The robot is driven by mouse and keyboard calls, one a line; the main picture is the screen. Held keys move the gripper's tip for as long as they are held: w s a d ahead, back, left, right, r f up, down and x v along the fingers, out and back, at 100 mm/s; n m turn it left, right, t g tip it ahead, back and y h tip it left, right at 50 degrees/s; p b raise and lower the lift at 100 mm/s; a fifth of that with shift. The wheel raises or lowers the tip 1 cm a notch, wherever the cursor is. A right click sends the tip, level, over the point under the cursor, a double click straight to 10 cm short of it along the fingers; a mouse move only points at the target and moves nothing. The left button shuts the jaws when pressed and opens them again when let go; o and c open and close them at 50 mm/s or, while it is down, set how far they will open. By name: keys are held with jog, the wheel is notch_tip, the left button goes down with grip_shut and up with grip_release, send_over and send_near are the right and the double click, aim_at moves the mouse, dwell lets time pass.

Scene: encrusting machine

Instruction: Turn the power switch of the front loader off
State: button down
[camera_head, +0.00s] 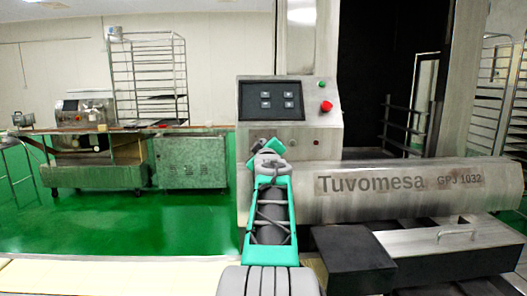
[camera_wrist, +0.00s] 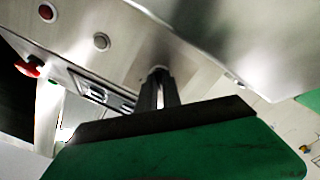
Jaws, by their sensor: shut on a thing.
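The front loader is the steel machine labelled Tuvomesa (camera_head: 400,184), with a slanted control panel (camera_head: 244,120) on its left. My gripper (camera_head: 265,146) is at the lower left of that panel and covers what it touches there. In the wrist view my gripper (camera_wrist: 159,82) has its two dark fingers close together at the steel face. They are shut on a small round part, seemingly the power switch (camera_wrist: 157,69), mostly hidden by the fingertips. Its turned position cannot be made out.
The panel has a dark display (camera_head: 271,100), a green button (camera_head: 322,84) and a red emergency button (camera_head: 326,106), the latter also in the wrist view (camera_wrist: 28,68). A dark box (camera_head: 352,250) stands right of my arm. The green floor (camera_head: 120,215) at left is open.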

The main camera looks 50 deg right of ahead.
dwell(0.5)
jog(key=c, duration=1.5)
grip_release()
jog(key=v, duration=0.7)
jog(key=shift+s+a, duration=0.25)
jog(key=shift+s, duration=0.05)
